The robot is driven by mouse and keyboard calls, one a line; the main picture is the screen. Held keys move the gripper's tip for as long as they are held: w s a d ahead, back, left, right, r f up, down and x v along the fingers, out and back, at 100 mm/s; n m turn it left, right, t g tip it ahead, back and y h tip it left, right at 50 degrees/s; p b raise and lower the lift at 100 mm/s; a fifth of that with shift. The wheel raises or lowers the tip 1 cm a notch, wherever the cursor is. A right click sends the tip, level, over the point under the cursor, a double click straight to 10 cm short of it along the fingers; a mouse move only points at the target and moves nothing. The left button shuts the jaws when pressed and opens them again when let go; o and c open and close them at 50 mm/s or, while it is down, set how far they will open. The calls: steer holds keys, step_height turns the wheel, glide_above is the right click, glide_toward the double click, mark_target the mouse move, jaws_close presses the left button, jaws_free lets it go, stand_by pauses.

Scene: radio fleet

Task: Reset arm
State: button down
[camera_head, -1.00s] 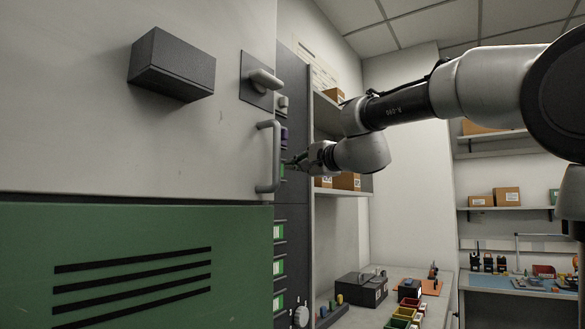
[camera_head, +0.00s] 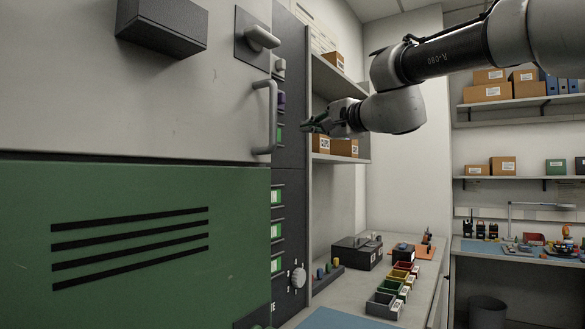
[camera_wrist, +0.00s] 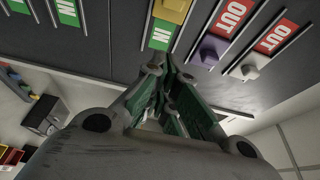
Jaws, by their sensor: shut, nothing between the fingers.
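My gripper (camera_head: 312,126) is shut and empty in the head view, in front of the dark panel (camera_head: 290,215) and to the right of the cabinet's grey handle (camera_head: 265,117). A small gap shows between its tip and the panel. In the wrist view my gripper (camera_wrist: 165,75) points at the panel, with its green-padded fingers together. A yellow block (camera_wrist: 172,8) with a green IN label is just beyond the fingertips. A purple button (camera_wrist: 210,50) and a white button (camera_wrist: 249,66) with red OUT labels are to the right.
A grey cabinet door with a lever (camera_head: 262,37) and a dark box (camera_head: 162,24) stands at the left. Shelves with cardboard boxes (camera_head: 344,147) are behind my arm. Coloured bins (camera_head: 392,287) and a dark case (camera_head: 357,251) sit on the lower counter. A bin (camera_head: 487,312) stands on the floor.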

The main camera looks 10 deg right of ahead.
steer(key=s+d+f+n+g+h, duration=0.1)
steer(key=s+d+f+n+g, duration=0.2)
steer(key=f, duration=0.7)
steer(key=s+f+n+g+h, duration=0.1)
steer(key=s+f+n+g, duration=0.35)
steer(key=f, duration=0.55)
steer(key=s+d+f+n+g+h, duration=0.2)
steer(key=s+d+f, duration=0.4)
steer(key=s+f, duration=0.3)
steer(key=s+d+f+n+g+h, duration=0.2)
steer(key=s+d+f, duration=0.5)
steer(key=s, duration=0.5)
step_height(320, 180, down, 2)
steer(key=shift+d+f+n+h, duration=0.15)
steer(key=shift+d+n+h, duration=0.1)
steer(key=shift+n+h, duration=0.55)
steer(key=shift+g, duration=0.25)
